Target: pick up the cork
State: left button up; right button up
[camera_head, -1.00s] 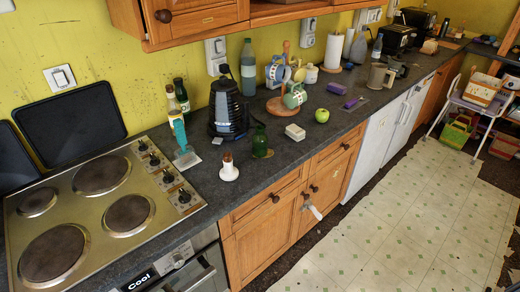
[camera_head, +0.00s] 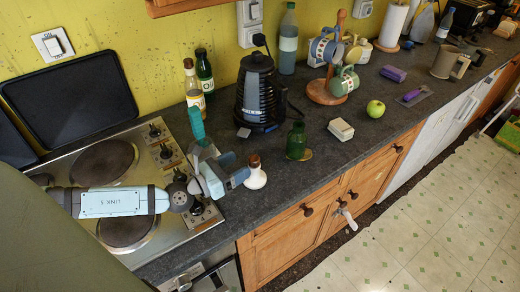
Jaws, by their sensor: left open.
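The cork (camera_head: 253,160) is the brown stopper in the top of a small white bottle (camera_head: 255,178), upright on the dark countertop near its front edge. My left gripper (camera_head: 236,169) reaches in from the left over the hob. Its fingers are open and point right toward the bottle, just left of it. Nothing shows between the fingers. I cannot tell whether a fingertip touches the bottle. My right gripper is not in view.
A green bottle (camera_head: 297,141) and a black kettle (camera_head: 258,92) stand right of and behind the white bottle. A teal-handled brush (camera_head: 196,122) stands behind my gripper. The hob (camera_head: 105,162) is under my arm.

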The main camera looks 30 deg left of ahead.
aim_at(259, 157)
pick_arm(q)
jog(key=shift+w+a+m+g+h, duration=0.15)
jog(key=shift+m+g+h, duration=0.15)
jog(key=shift+m, duration=0.4)
jog(key=shift+w, duration=0.25)
jog(key=p+x, duration=0.1)
jog(key=x, duration=0.2)
jog(key=p+x, duration=0.2)
jog(key=x, duration=0.1)
jog(key=shift+s+d+f, duration=0.1)
jog(key=shift+d, duration=0.35)
jog(key=shift+w+d+f, duration=0.15)
jog(key=shift+w, duration=0.25)
jog(key=shift+s, duration=0.1)
jog(key=c, duration=1)
